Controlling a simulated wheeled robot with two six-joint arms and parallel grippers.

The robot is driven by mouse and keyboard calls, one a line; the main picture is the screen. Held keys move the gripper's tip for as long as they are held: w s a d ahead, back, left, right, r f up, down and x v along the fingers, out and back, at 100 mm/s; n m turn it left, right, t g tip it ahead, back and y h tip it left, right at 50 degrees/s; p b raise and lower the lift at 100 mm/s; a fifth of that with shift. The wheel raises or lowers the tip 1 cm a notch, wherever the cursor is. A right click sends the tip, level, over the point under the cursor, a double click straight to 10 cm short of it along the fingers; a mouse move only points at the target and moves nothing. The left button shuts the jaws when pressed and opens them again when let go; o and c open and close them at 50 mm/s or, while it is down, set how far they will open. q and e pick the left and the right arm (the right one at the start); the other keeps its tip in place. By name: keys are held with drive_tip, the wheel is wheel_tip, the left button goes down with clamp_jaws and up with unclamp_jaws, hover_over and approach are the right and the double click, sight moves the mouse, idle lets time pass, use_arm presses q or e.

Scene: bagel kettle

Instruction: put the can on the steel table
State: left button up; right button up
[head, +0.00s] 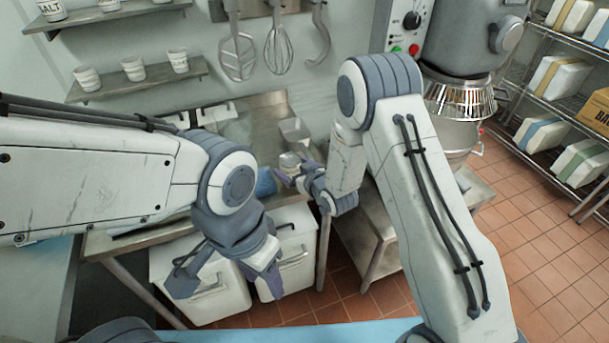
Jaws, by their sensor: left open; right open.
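The steel table (262,122) stands against the back wall. A small pale, metallic round object (288,160), possibly the can, is at its right part; it is too small to identify surely. My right gripper (291,172) is open, with its fingertips right by this object. I cannot tell whether they touch it or whether it rests on the table. My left gripper (224,281) is open and empty, pointing down in front of the white bins.
A metal scoop (294,130) and a blue cloth (265,182) are on the steel table. White bins (290,258) stand below it. A large mixer (460,90) stands at the right. Shelves with cups (133,68) hang at the upper left.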

drive_tip(key=s+d+r+g+h, duration=0.1)
drive_tip(key=s+r+g, duration=0.3)
drive_tip(key=s, duration=0.9)
drive_tip(key=s+d+r+n+g+h+b, duration=0.1)
drive_tip(key=s+r+g, duration=0.3)
drive_tip(key=s, duration=0.8)
drive_tip(key=s+d+r+n+g+h, duration=0.1)
drive_tip(key=s+d+r+g+h, duration=0.1)
drive_tip(key=s, duration=1.1)
wheel_tip(320, 180, up, 3)
drive_tip(key=shift+s+f+g+h+b, duration=0.1)
drive_tip(key=shift+s+g+h+b, duration=0.4)
drive_tip(key=shift+g, duration=0.6)
drive_tip(key=shift+w, duration=0.25)
